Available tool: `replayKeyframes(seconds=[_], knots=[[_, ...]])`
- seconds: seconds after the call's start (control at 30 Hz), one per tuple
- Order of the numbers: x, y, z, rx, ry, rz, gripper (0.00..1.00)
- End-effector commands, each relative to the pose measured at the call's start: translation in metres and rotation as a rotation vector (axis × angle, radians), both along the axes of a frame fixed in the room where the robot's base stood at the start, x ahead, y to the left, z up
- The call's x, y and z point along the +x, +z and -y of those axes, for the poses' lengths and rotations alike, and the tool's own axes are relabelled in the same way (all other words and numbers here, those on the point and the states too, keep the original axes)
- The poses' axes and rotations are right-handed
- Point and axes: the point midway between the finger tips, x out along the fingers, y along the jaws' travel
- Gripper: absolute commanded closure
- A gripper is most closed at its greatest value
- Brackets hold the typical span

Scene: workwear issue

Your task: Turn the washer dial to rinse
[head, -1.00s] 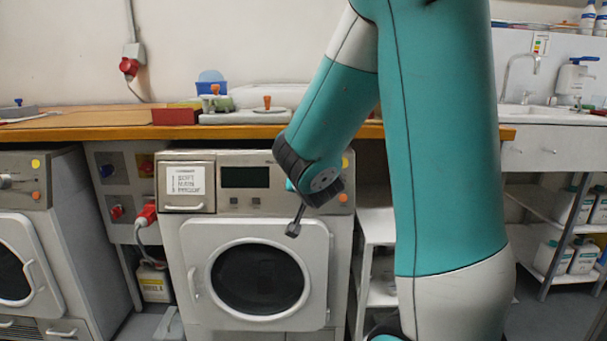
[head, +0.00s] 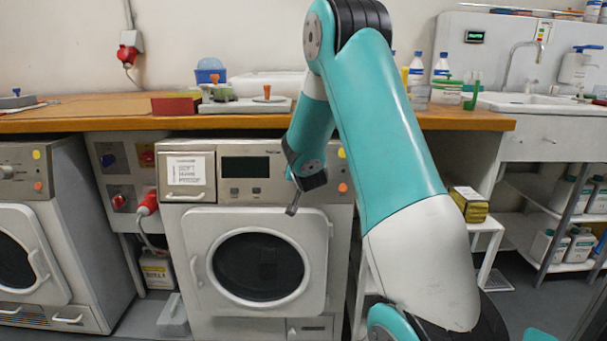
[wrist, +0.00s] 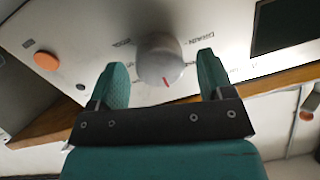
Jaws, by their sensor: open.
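The washer (head: 258,240) stands under the wooden counter in the head view, with its round door shut. Its dial is hidden behind my arm there. My gripper (wrist: 160,75) is open, with one teal finger on each side of the dial and a gap on both sides. I cannot tell how deep the fingers reach. In the head view my gripper (head: 291,210) is partly hidden at the washer's front panel.
An orange button (wrist: 46,61) and a dark display (wrist: 285,25) flank the dial. A second washer (head: 50,235) stands at left. A yellow box (head: 468,205) sits on a low white shelf at right. The counter (head: 90,118) runs above.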

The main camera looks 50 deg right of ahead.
Motion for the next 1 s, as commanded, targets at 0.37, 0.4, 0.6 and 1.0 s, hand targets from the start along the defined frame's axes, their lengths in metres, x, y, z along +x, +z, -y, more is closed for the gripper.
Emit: replayKeyframes(seconds=[0.37,0.4,0.6,1.0], knots=[[0.0,0.0001,-0.0003,0.0,0.0,0.0,0.63],[0.0,0.0002,-0.0002,0.0,0.0,0.0,0.72],[0.0,0.0003,-0.0003,-0.003,0.002,-0.005,0.75],[0.0009,0.0017,-0.0014,-0.113,0.057,-0.135,0.75]])
